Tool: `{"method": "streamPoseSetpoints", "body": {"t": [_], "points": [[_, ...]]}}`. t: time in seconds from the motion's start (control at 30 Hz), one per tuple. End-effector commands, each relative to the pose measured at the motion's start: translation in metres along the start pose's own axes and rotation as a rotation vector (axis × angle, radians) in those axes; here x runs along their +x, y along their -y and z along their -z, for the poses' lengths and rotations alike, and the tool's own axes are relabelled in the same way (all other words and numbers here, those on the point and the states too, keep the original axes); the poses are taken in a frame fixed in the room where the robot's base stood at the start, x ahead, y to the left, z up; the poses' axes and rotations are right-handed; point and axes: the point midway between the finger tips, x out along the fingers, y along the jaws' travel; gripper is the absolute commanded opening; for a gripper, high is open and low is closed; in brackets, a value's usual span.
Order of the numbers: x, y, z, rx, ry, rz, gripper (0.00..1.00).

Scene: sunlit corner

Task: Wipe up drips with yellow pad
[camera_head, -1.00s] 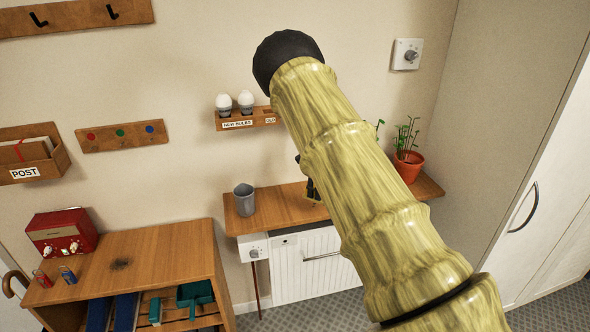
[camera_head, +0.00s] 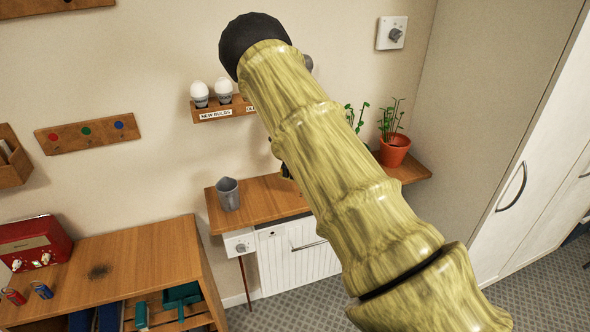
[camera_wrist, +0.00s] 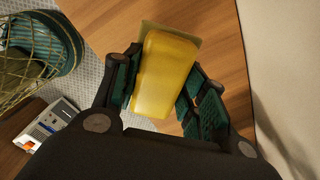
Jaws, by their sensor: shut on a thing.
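In the wrist view, my gripper (camera_wrist: 163,82) is shut on a yellow pad (camera_wrist: 168,70), its dark green-lined fingers on either side of it. The pad is over a wooden surface (camera_wrist: 220,40), with a flat pale yellow-green edge showing at its far end. I cannot tell whether it touches the wood. In the head view, my arm hides the gripper and the pad. I can make out no drips in either view.
A bulb rack (camera_head: 222,110) hangs above the shelf. The wrist view shows a wire basket (camera_wrist: 35,55) and a device with buttons (camera_wrist: 45,128) at left.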

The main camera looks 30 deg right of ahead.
Motion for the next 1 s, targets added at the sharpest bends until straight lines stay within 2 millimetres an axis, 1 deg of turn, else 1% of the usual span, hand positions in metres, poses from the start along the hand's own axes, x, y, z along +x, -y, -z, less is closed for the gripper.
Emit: {"method": "streamPoseSetpoints", "body": {"t": [0.03,0.2,0.4,0.5,0.63,1.0], "points": [[0.008,-0.001,0.001,0.0,-0.002,-0.003,0.23],[0.026,-0.002,0.002,0.001,-0.003,-0.005,0.23],[0.043,-0.002,0.003,0.001,-0.003,-0.005,0.23],[0.049,-0.002,0.003,0.002,-0.003,-0.005,0.23],[0.052,-0.002,0.005,0.004,-0.003,-0.005,0.23],[0.052,-0.002,0.005,0.004,-0.004,-0.006,0.23]]}}
